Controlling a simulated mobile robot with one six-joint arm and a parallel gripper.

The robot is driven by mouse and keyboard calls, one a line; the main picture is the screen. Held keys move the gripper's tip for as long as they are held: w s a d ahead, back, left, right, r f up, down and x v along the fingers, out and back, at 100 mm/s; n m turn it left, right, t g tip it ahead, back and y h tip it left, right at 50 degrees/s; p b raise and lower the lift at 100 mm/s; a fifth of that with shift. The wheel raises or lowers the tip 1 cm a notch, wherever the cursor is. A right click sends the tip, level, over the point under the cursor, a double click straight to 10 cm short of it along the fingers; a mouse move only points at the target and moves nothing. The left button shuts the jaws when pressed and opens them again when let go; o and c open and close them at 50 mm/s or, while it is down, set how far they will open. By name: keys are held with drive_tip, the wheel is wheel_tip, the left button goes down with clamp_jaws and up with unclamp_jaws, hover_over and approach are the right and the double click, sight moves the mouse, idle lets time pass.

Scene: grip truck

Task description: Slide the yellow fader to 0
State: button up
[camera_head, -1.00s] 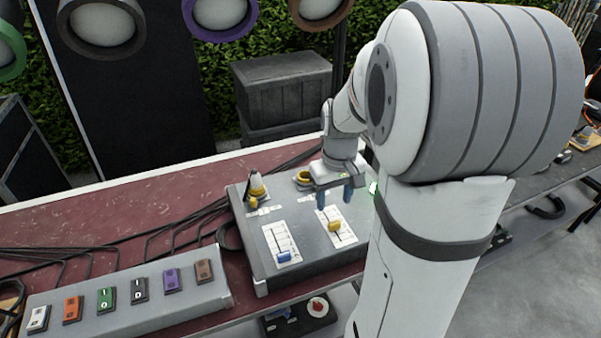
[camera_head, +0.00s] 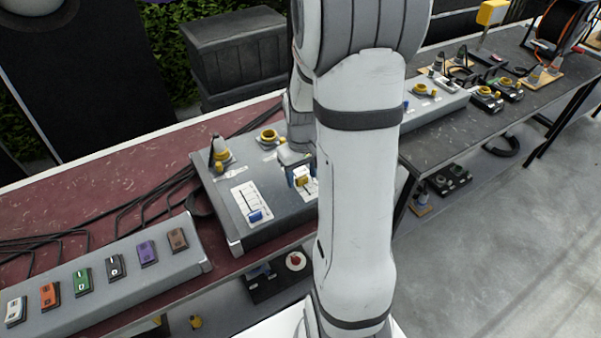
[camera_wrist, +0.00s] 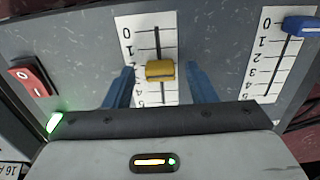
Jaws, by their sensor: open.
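The yellow fader (camera_wrist: 160,70) stands part-way along its slot, below the 0 and 1 marks, on a white numbered scale plate (camera_wrist: 138,22) in the wrist view. Zero is at the top there and 5 near the bottom. In the head view the yellow fader (camera_head: 303,181) is partly hidden by my arm. My gripper (camera_wrist: 160,74) is open, with one blue finger on each side of the fader. Gaps show between the fingers and the knob. In the head view my gripper (camera_head: 300,178) is low at the panel, partly hidden.
A blue fader (camera_head: 254,216) sits near 0 on the neighbouring scale. A red switch (camera_wrist: 29,77) lies on the other side in the wrist view. A strip of coloured switches (camera_head: 150,278) is at left.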

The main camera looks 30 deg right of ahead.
drive_tip(key=shift+c, duration=0.4)
clamp_jaws()
